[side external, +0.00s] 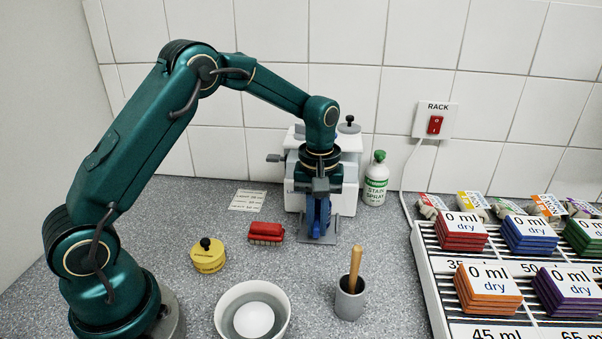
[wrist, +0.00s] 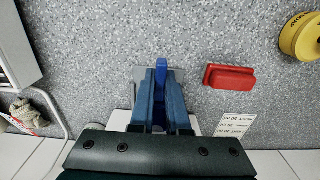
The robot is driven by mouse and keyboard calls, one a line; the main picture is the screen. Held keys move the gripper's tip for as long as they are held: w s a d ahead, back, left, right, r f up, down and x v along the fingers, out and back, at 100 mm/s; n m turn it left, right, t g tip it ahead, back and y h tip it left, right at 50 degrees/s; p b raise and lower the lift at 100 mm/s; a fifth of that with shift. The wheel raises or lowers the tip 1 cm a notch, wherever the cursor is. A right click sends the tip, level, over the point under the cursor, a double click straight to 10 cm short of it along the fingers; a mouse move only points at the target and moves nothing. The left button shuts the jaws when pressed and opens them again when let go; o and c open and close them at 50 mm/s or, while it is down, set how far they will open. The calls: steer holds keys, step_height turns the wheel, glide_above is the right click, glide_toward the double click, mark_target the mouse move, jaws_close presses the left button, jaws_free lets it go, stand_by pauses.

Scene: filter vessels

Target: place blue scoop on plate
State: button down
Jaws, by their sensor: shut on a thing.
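The blue scoop (side external: 318,214) is upright between the fingers of my gripper (side external: 319,196), in front of a white machine. In the wrist view my gripper (wrist: 160,78) is shut on the scoop (wrist: 161,68), whose blue end shows between the fingers. A flat grey plate (side external: 318,240) lies directly below the scoop, and a sliver of it (wrist: 139,74) shows in the wrist view. The scoop's lower end is at or just above this plate; I cannot tell whether they touch.
The white machine (side external: 294,172) stands right behind my gripper. A red brush-like block (side external: 267,231) lies left of the plate. A yellow tin (side external: 208,258), a white bowl (side external: 281,304), a grey cup (side external: 350,303) with a wooden stick, a spray bottle (side external: 376,183) and a rack (side external: 431,290) stand around.

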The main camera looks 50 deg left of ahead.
steer(key=shift+f, duration=0.6)
steer(key=shift+f, duration=0.15)
steer(key=c, duration=0.9)
jaws_free()
